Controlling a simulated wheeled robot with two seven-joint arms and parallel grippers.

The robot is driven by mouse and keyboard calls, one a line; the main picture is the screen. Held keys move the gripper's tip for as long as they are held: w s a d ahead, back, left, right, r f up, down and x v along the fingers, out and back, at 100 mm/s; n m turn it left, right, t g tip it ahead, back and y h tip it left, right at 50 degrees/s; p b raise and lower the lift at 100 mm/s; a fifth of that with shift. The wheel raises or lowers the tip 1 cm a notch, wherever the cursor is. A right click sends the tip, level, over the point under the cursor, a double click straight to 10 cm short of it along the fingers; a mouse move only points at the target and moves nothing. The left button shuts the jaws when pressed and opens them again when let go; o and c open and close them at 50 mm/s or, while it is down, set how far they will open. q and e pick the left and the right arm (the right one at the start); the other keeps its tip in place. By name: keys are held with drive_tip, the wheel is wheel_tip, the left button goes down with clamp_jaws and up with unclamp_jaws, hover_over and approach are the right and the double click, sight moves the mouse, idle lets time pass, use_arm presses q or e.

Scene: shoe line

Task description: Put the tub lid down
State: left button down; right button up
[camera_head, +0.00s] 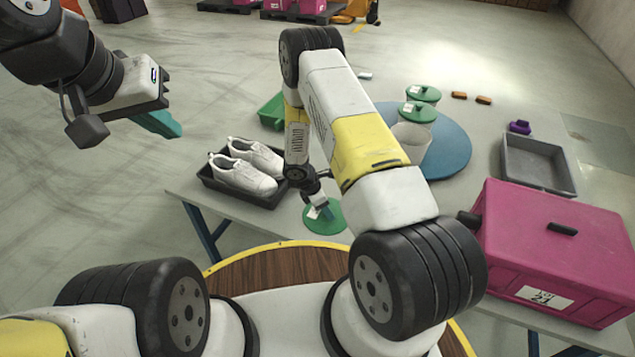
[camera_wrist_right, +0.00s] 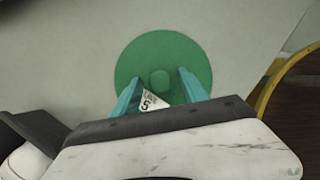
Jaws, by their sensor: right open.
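The green round tub lid (camera_head: 336,222) lies on the grey table near its front edge, partly hidden by my right gripper (camera_head: 318,208). In the right wrist view the lid (camera_wrist_right: 160,55) shows its middle knob (camera_wrist_right: 160,79) and a white label with a 5. The teal fingers of my right gripper (camera_wrist_right: 158,92) stand apart on either side of the knob, with gaps to it.
White shoes (camera_head: 242,172) sit in a black tray (camera_head: 215,182) left of the lid. Two green-lidded tubs (camera_head: 418,112) stand on the mat's far side. A grey tray (camera_head: 538,163), a purple item (camera_head: 520,127) and a large pink box (camera_head: 555,250) are at the right.

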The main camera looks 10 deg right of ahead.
drive_tip(key=w+v, duration=0.1)
drive_tip(key=v, duration=1.1)
drive_tip(key=s+d+r+m+y, duration=0.1)
drive_tip(key=s+r+m, duration=0.15)
drive_tip(key=r, duration=0.65)
drive_tip(key=s+d+r+m+t+y, duration=0.15)
drive_tip(key=r+m, duration=0.25)
drive_tip(key=r, duration=0.4)
drive_tip(key=s+d+r+m, duration=0.2)
drive_tip(key=r+m, duration=0.1)
drive_tip(key=r, duration=0.6)
drive_tip(key=s+a+r+m+t+y, duration=0.1)
drive_tip(key=s+r+m+t+y, duration=0.3)
drive_tip(key=s+r+m, duration=0.6)
drive_tip(key=s+r, duration=0.5)
drive_tip(key=s, duration=0.3)
drive_tip(key=shift+s+a+r, duration=0.2)
drive_tip(key=shift+a+r, duration=0.1)
drive_tip(key=shift+o, duration=0.4)
